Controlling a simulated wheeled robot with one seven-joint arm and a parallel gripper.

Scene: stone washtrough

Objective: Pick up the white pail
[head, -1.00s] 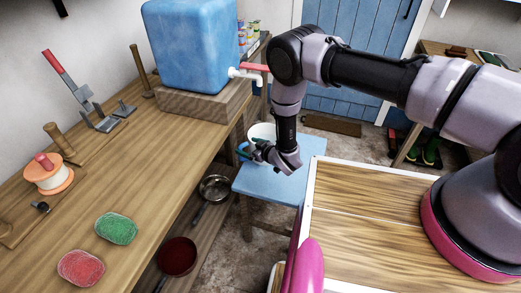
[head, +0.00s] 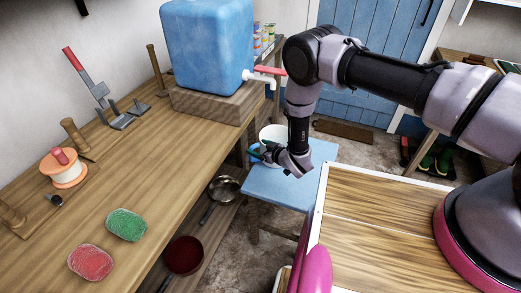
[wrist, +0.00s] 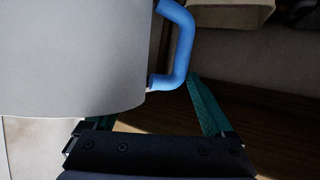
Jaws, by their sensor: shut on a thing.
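The white pail (head: 271,132) is at the blue stool, partly hidden behind my gripper and wrist in the head view. In the wrist view its pale wall (wrist: 70,60) fills the upper left, with its blue handle (wrist: 183,45) at its right side. My gripper (head: 263,150) is at the pail's near side. In the wrist view the teal fingers of my gripper (wrist: 155,98) stand on either side of the handle's lower end, shut on the pail by its handle. The left finger is mostly hidden behind the wall. I cannot tell whether the pail still touches the stool.
The blue stool (head: 285,187) stands between the wooden workbench (head: 150,190) and a wood-topped surface (head: 375,205). A blue tank (head: 207,50) with a red-handled tap (head: 268,71) sits above and left of the pail. A pan (head: 224,188) and a dark red bowl (head: 184,255) lie below the bench.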

